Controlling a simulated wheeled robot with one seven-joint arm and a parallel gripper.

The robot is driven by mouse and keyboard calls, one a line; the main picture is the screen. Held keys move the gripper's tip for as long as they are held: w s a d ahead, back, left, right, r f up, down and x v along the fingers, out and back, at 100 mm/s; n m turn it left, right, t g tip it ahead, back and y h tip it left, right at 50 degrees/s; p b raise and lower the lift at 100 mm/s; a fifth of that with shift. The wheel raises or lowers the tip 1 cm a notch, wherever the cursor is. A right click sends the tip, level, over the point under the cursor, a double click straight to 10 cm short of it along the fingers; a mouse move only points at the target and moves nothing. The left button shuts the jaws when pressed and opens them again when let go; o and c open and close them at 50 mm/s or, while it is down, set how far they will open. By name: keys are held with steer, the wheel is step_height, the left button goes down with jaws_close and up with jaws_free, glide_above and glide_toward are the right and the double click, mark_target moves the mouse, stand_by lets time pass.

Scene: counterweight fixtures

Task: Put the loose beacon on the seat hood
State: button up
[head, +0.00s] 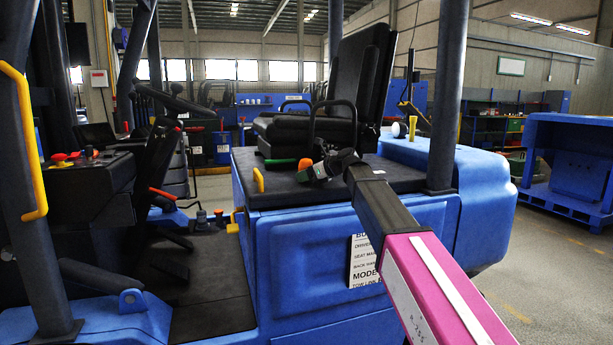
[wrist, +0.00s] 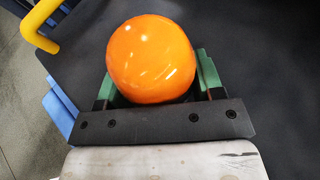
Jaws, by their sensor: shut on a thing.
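The loose beacon is a glossy orange dome (wrist: 152,58), also small in the head view (head: 304,164). My gripper (wrist: 152,82) is shut on it, with a green finger at each side; in the head view my gripper (head: 312,172) is over the dark top of the blue seat hood (head: 395,181), in front of the black seat (head: 290,130). The dark surface lies right below the beacon in the wrist view. I cannot tell whether the beacon touches it. The beacon's underside is hidden.
A yellow handle (head: 258,180) stands at the hood's left edge, near the beacon's upper left in the wrist view (wrist: 40,25). Seat armrests (head: 332,115) rise behind my gripper. A dark post (head: 449,95) stands to the right. A yellow grab rail (head: 25,140) is far left.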

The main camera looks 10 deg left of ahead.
steer(key=o, duration=1)
steer(key=shift+f, duration=0.1)
steer(key=v, duration=1.2)
